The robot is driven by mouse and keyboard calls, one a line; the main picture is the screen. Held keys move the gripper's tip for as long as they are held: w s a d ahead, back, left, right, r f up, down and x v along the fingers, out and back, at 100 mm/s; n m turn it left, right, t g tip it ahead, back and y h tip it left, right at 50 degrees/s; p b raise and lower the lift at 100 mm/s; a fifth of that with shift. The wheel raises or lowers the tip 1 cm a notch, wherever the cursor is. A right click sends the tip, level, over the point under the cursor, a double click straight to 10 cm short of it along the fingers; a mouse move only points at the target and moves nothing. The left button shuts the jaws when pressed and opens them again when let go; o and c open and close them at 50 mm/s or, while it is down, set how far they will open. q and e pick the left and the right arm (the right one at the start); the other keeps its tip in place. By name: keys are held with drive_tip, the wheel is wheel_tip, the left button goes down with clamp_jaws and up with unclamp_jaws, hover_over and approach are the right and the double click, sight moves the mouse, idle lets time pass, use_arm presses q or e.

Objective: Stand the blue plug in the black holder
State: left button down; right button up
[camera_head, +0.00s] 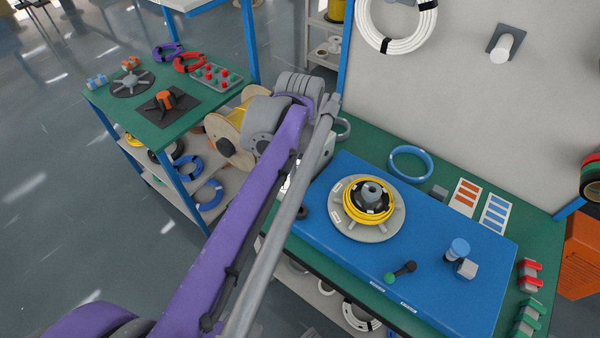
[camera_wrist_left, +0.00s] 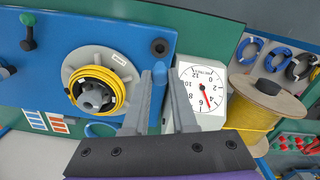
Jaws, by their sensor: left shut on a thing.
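The blue plug (camera_wrist_left: 160,72) shows in the left wrist view between the fingertips of my left gripper (camera_wrist_left: 160,76). The gripper is shut on it; only a small part of the plug shows. The black holder (camera_wrist_left: 158,47), a round dark piece, is on the blue mat (camera_wrist_left: 205,18), just beyond the plug in that view. I cannot tell the height gap between them. In the head view the black holder (camera_head: 304,212) is near the mat's left end. My arm hides the left gripper and plug there. My right gripper is not in view.
A yellow cable coil on a grey disc (camera_head: 387,222) stands near the holder. A white dial scale (camera_wrist_left: 202,92) and a yellow-wound spool (camera_wrist_left: 262,105) are beside my gripper.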

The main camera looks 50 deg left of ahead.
use_arm(q)
drive_tip(key=shift+f+b, duration=2.95)
drive_tip(key=shift+f, duration=2.1)
drive_tip(key=shift+f, duration=0.4)
drive_tip(key=c, duration=0.6)
unclamp_jaws()
drive_tip(key=shift+c, duration=0.2)
wheel_tip(320, 180, up, 8)
drive_tip(key=p, duration=0.6)
drive_tip(key=shift+r, duration=0.1)
